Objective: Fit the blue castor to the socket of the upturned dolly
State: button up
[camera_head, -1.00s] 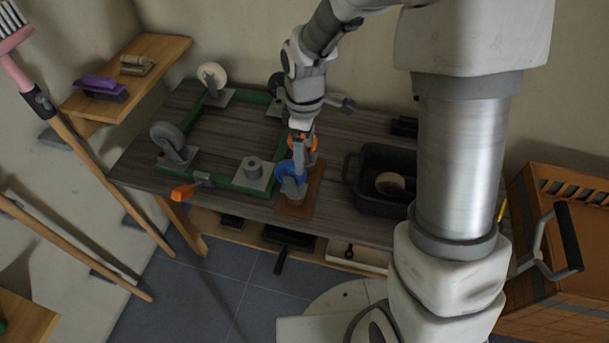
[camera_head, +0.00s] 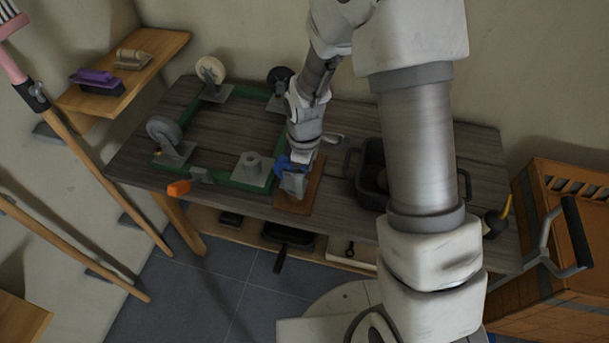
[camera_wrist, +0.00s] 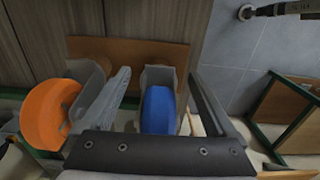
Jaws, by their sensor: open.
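The blue castor (camera_head: 283,161) stands with its grey bracket on a small wooden board. In the wrist view the blue wheel (camera_wrist: 158,108) sits between the two fingers of my gripper (camera_wrist: 157,78), which is open with gaps on both sides. In the head view my gripper (camera_head: 294,160) is down at the castor and covers part of it. The upturned dolly, a green frame (camera_head: 222,182), lies on the workbench to the left. Its socket (camera_head: 252,166), a grey stub on a plate at the near right corner, is empty.
An orange castor (camera_wrist: 48,112) stands close beside one finger. The dolly's other corners carry a white (camera_head: 210,69), a grey (camera_head: 162,133) and a black castor (camera_head: 280,77). An orange-handled clamp (camera_head: 179,188) is at the dolly's near edge. A dark bin (camera_head: 372,160) stands right of the board (camera_head: 313,188).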

grip_shut()
dwell(0.8)
